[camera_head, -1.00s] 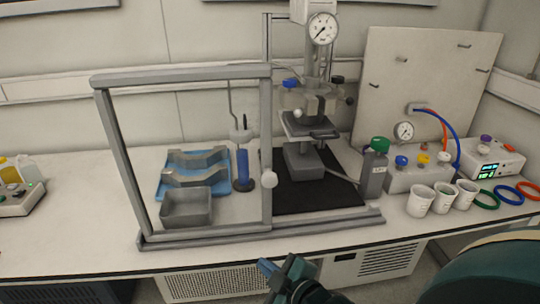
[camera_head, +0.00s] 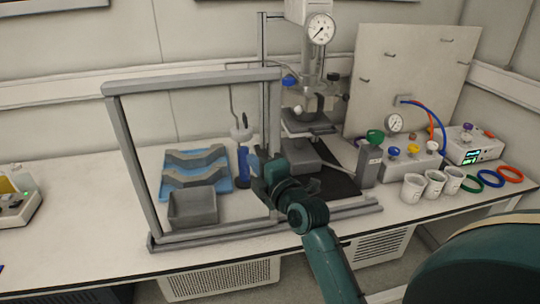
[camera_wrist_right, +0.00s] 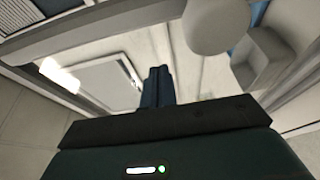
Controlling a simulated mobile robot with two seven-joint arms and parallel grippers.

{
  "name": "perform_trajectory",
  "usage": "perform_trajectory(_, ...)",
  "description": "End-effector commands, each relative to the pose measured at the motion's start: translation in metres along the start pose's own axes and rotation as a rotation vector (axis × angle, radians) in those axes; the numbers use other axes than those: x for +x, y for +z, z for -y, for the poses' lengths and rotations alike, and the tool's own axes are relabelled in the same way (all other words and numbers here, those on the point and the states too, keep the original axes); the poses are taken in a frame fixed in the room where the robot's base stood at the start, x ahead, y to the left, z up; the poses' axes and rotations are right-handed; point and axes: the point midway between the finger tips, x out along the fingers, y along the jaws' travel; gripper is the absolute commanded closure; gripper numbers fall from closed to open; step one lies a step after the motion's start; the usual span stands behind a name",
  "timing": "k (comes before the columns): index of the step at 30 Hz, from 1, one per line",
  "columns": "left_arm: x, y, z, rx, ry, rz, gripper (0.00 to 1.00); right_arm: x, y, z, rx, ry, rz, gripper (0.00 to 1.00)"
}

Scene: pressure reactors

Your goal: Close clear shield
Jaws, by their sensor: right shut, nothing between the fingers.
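The clear shield (camera_head: 195,84) is a see-through panel in a grey frame. It stands at the left of the bench, in front of the blue tray and grey bin, with its right post beside the reactor. My right gripper (camera_head: 256,162) is shut and empty, raised in front of that right post. It hides the shield's round knob in the head view. In the right wrist view the pale knob (camera_wrist_right: 216,24) shows up and right of my shut fingers (camera_wrist_right: 158,86), apart from them in the picture. My left gripper is not in view.
The reactor with its gauge (camera_head: 320,28) stands on a black mat (camera_head: 340,184), right of the post. A lower rail (camera_head: 345,210) runs along the front.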

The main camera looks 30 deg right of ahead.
Motion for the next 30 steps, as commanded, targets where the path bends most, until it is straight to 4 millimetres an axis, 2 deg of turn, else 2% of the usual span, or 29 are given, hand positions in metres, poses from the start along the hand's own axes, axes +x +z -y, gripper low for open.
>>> perform_trajectory(1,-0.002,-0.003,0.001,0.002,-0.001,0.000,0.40,0.011,0.000,-0.003,0.004,0.001,-0.001,1.00)
perform_trajectory(2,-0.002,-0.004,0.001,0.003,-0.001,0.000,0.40,0.013,0.002,-0.002,0.002,-0.001,0.000,1.00)
perform_trajectory(6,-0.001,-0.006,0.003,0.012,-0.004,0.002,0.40,0.002,0.025,-0.001,-0.002,-0.002,0.001,1.00)
perform_trajectory(10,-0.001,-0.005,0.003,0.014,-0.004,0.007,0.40,-0.002,0.034,0.000,0.000,-0.002,-0.001,1.00)
perform_trajectory(25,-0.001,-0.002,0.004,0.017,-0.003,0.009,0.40,-0.002,0.039,0.001,-0.001,0.000,-0.002,1.00)
perform_trajectory(30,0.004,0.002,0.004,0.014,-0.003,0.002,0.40,0.004,0.051,0.003,-0.005,0.001,-0.001,1.00)
